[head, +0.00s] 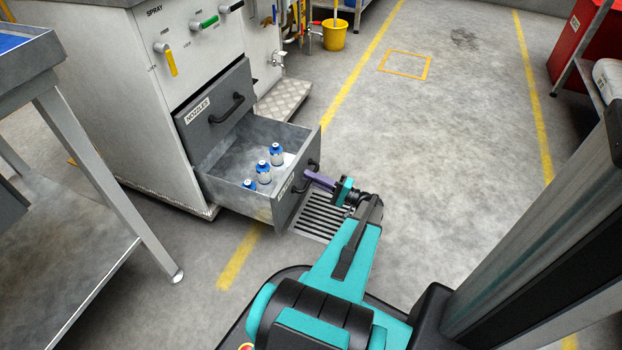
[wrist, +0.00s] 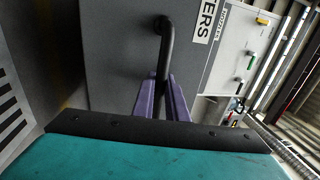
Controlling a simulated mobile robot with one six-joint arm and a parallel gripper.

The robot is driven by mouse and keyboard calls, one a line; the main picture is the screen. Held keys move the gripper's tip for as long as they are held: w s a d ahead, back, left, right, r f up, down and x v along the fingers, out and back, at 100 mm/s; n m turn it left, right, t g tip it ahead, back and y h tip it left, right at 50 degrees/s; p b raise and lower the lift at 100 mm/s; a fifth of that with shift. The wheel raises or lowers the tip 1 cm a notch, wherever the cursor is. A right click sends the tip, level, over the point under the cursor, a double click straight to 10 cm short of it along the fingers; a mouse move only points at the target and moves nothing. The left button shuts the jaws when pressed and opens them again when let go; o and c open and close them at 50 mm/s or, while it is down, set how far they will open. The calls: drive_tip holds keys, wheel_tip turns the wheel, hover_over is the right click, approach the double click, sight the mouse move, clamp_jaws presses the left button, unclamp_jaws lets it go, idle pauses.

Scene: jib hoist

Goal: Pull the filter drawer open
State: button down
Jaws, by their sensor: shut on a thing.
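The filter drawer (head: 241,199) is the lower drawer of the white cabinet and stands well out, its inside open to view. Several blue-and-white bottles (head: 263,172) stand in it. In the wrist view its grey front (wrist: 118,55) bears a label (wrist: 207,20) of which "ERS" can be read. My gripper (head: 312,176) is at the drawer front. In the wrist view its purple fingers (wrist: 162,95) are shut on the black bar handle (wrist: 167,45), one on each side. The handle's lower end is hidden behind my gripper.
The upper drawer (head: 215,105), labelled NOZZLES, is shut. A floor grate (head: 325,215) lies beside the open drawer. A metal table (head: 85,240) stands at left, a yellow bucket (head: 334,36) at the back. The floor to the right is clear.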

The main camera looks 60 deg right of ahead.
drive_tip(key=c, duration=2.1)
unclamp_jaws()
drive_tip(key=shift+r, duration=0.1)
drive_tip(key=shift+o, duration=0.3)
drive_tip(key=shift+w+a, duration=0.1)
drive_tip(key=p+v, duration=0.4)
drive_tip(key=v, duration=1)
